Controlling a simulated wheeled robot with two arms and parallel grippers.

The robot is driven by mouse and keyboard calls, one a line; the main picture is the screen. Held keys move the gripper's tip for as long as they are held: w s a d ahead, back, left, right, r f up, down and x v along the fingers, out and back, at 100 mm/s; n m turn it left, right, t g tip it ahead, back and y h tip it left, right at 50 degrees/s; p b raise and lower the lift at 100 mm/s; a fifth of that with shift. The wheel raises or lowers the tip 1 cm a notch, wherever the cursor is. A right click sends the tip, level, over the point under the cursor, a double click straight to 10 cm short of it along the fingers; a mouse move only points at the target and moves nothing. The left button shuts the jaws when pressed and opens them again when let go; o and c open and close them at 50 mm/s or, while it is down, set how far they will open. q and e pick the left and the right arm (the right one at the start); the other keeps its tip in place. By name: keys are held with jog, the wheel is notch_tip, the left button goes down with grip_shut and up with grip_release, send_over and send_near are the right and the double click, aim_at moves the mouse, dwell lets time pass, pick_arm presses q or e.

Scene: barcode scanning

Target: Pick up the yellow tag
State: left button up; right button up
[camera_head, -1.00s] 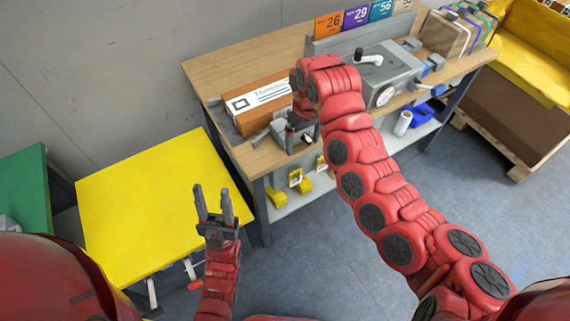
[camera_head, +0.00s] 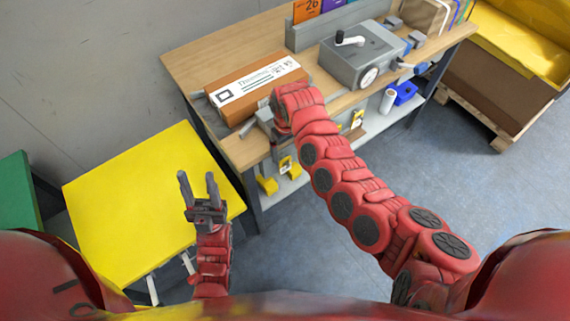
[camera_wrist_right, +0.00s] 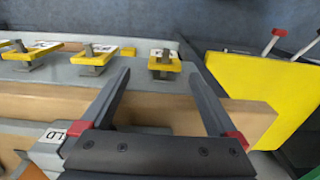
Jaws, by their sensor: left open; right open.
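Several yellow tags with white labels hang on grey hooks along the shelf edge. In the right wrist view one yellow tag (camera_wrist_right: 165,64) lies beyond and between my right gripper's fingertips (camera_wrist_right: 160,76), apart from them. A second tag (camera_wrist_right: 95,54) and others are further left. In the head view a tag (camera_head: 287,164) shows below the bench's front edge. My right gripper is open and empty; in the head view its jaws are mostly hidden by my arm. My left gripper (camera_head: 197,178) is open and empty over the yellow table.
The wooden bench (camera_head: 200,62) holds a labelled cardboard box (camera_head: 256,86) and a grey machine with a crank (camera_head: 362,55). The yellow table (camera_head: 120,195) stands at left. Floor in front is clear.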

aim_at(285, 159)
jog(key=f, duration=0.4)
jog(key=shift+s+a+f+p, duration=0.2)
jog(key=shift+s+f+p, duration=0.1)
jog(key=shift+s+p, duration=0.1)
jog(key=shift+w+f, duration=0.15)
jog(key=shift+f, duration=0.05)
jog(key=c, duration=1.4)
jog(key=shift+r, duration=0.2)
